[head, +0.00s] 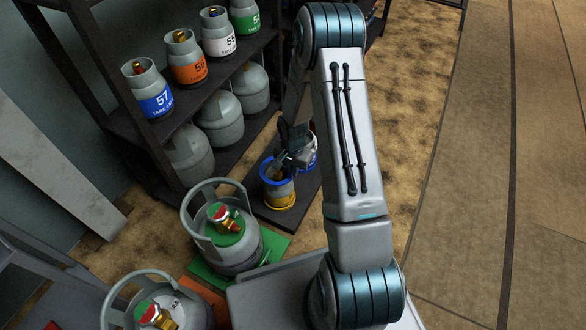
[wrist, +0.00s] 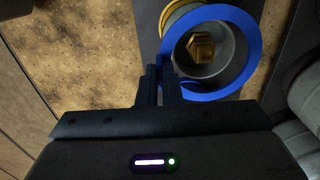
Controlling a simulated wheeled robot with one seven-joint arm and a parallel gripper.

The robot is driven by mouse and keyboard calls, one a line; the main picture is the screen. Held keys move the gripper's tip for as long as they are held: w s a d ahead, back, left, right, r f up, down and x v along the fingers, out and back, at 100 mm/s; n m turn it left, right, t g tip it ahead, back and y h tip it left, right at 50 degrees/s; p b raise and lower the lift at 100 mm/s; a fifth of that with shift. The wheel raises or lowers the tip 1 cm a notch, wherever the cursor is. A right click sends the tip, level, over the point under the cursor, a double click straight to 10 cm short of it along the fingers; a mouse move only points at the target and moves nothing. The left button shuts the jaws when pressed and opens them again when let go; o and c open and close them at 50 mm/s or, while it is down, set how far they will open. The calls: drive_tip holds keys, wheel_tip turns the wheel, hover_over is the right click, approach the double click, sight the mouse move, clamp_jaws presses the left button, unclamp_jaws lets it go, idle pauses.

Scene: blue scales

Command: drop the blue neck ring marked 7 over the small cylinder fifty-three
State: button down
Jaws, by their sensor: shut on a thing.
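My gripper (head: 288,160) is shut on the rim of the blue neck ring (wrist: 255,45); the fingertips (wrist: 160,82) pinch the ring's near-left edge in the wrist view. The ring also shows in the head view (head: 266,177), roughly level, at the top of a small grey cylinder with a yellow band (head: 281,199). In the wrist view, the cylinder's brass valve (wrist: 203,47) shows inside the ring, and its yellow band (wrist: 178,14) sticks out past the ring's upper left. I cannot tell whether the ring is around the neck or just above it. No number is readable on ring or cylinder.
Another small cylinder with a blue band (head: 311,160) stands close behind, partly hidden by my gripper. A dark rack (head: 225,68) holds numbered cylinders at left. A larger grey cylinder with a green top (head: 235,248) stands in front. Brown floor lies open at right.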

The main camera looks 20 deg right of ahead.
drive_tip(key=shift+f+b, duration=1.2)
drive_tip(key=shift+f, duration=0.65)
drive_tip(key=shift+f, duration=0.1)
drive_tip(key=c, duration=1.5)
unclamp_jaws()
drive_tip(key=shift+r+p, duration=2.65)
drive_tip(key=shift+r, duration=1.15)
